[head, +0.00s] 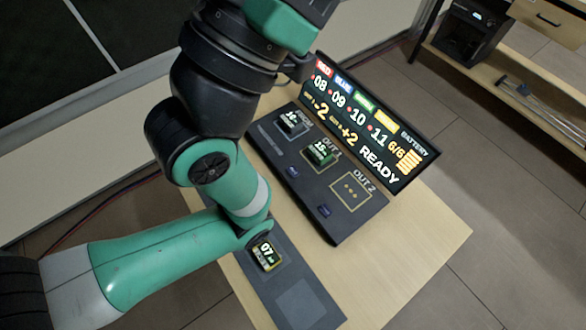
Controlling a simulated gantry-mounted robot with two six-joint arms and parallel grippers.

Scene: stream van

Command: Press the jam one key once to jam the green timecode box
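A green timecode box (319,152) sits in the OUT 1 slot of a dark sloped console (340,222); its small screen seems to read 15. Two small blue keys are on the console's front strip, one (292,172) below OUT 1 and one (323,210) below OUT 2. Their lettering is too small to read. Another box (291,122) sits in the slot left of OUT 1, its screen seeming to read 16. OUT 2 is empty. My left arm crosses the left and top, with no gripper fingers visible. My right gripper is not in view.
The console's display (368,120) shows coloured labels, numbers, 6/6 and READY. A yellow-edged box (267,255) reading 07 lies on a dark strip (325,316) in front. The wooden table (425,235) is clear at right. A shelf (480,75) stands beyond.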

